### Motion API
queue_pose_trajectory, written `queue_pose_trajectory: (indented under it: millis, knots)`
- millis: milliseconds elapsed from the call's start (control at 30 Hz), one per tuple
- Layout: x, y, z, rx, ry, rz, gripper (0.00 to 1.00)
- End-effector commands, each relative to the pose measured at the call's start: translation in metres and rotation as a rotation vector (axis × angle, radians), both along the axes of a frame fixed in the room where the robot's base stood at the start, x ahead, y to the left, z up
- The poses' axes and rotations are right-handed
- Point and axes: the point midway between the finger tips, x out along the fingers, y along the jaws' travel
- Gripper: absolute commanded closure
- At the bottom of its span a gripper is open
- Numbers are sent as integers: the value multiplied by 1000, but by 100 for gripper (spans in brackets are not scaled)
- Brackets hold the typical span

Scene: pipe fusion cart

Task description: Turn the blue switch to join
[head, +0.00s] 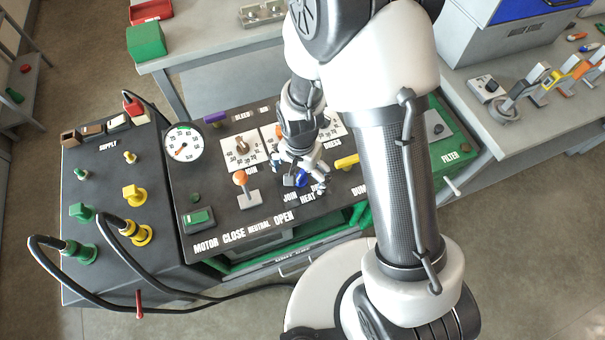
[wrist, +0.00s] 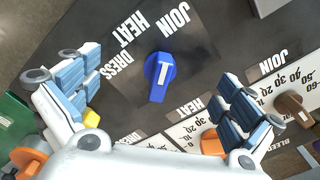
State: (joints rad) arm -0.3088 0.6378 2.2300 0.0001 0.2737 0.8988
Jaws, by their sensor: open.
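The blue switch (wrist: 159,78) is a blue knob with a white mark, on the dark panel in the middle of the wrist view. The labels JOIN (wrist: 172,19), HEAT (wrist: 127,38) and DRESS (wrist: 121,68) stand beside it; which one it points to I cannot tell surely. In the head view the switch (head: 301,178) shows partly, beneath my gripper (head: 304,178). My gripper (wrist: 152,92) is open and empty, with one finger to the left and one to the right of the switch, apart from it.
An orange-knobbed lever (head: 241,178) stands left of the switch, and a yellow handle (head: 346,162) stands to its right. A pressure gauge (head: 184,142) and a green motor switch (head: 198,217) are farther left. White scale plates with a brown knob (wrist: 291,106) lie near my right finger.

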Motion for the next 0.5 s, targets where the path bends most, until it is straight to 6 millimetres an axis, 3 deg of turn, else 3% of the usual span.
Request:
queue_pose_trajectory:
  millis: [267,500]
  knots:
    - [0,0,4,0,0,0,0]
    - [0,0,31,0,0,0,0]
